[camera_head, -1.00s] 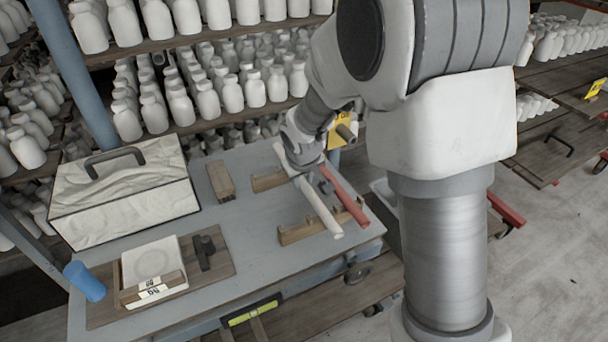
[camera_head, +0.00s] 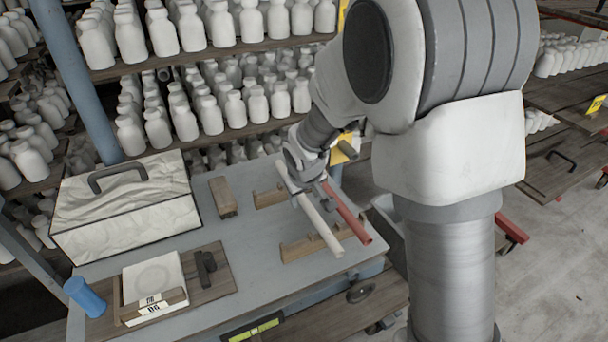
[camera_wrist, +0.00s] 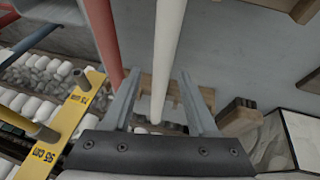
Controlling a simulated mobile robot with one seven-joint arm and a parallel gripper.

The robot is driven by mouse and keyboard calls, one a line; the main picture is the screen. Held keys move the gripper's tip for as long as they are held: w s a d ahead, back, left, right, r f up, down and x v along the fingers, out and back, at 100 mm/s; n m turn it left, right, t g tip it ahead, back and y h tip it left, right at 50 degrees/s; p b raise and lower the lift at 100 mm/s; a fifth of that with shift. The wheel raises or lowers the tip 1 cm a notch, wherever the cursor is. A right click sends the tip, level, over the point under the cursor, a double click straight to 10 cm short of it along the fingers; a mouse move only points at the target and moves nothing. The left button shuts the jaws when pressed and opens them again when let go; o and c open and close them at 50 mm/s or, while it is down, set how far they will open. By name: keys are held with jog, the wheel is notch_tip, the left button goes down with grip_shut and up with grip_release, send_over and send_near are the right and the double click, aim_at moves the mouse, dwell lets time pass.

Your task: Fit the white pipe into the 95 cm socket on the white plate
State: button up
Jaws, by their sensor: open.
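The white pipe (camera_head: 322,225) lies across two wooden rests on the grey bench. My gripper (camera_head: 307,187) is over its middle to far part. In the wrist view my gripper (camera_wrist: 159,75) is open, with one finger on each side of the white pipe (camera_wrist: 169,35); I cannot tell whether they touch it. A yellow plate (camera_wrist: 72,118) carries a label that seems to read 95 cm, and round socket-like parts; it shows partly behind my arm in the head view (camera_head: 346,139). I cannot make out a white plate with sockets.
A red pipe (camera_head: 350,217) lies close beside the white one, on the same rests (camera_head: 305,246). A fabric-like toolbox (camera_head: 125,212), a wooden block (camera_head: 222,197), a white slab (camera_head: 153,274) and a blue cylinder (camera_head: 84,296) stand left. Bottle shelves line the back.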

jog(key=p+v, duration=0.3)
jog(key=v, duration=1.4)
jog(key=s+d+r+m, duration=0.2)
jog(key=s+d, duration=0.3)
jog(key=s, duration=0.4)
jog(key=s+d+r+m, duration=0.2)
jog(key=s+d+r, duration=0.2)
jog(key=s, duration=0.5)
jog(key=shift+d+m+t, duration=0.3)
jog(key=shift+d+m, duration=0.1)
jog(key=shift+d, duration=0.5)
jog(key=shift+o, duration=0.4)
jog(key=shift+s, duration=0.5)
jog(key=w+a+f+n+g+y+p, duration=0.1)
jog(key=w+a+f+n, duration=0.2)
jog(key=w, duration=0.7)
jog(key=w+a+f+n+g+y+p, duration=0.1)
jog(key=w+a+f+p, duration=0.3)
jog(key=w, duration=0.6)
jog(key=b+x, duration=0.2)
jog(key=x, duration=0.3)
jog(key=b+x, duration=0.2)
jog(key=x, duration=0.4)
jog(key=w+b+x, duration=0.1)
jog(key=b+x, duration=0.1)
jog(key=x, duration=0.3)
jog(key=shift+w+a+f, duration=0.1)
jog(key=shift+w+a, duration=0.15)
jog(key=shift+a, duration=0.1)
grip_shut()
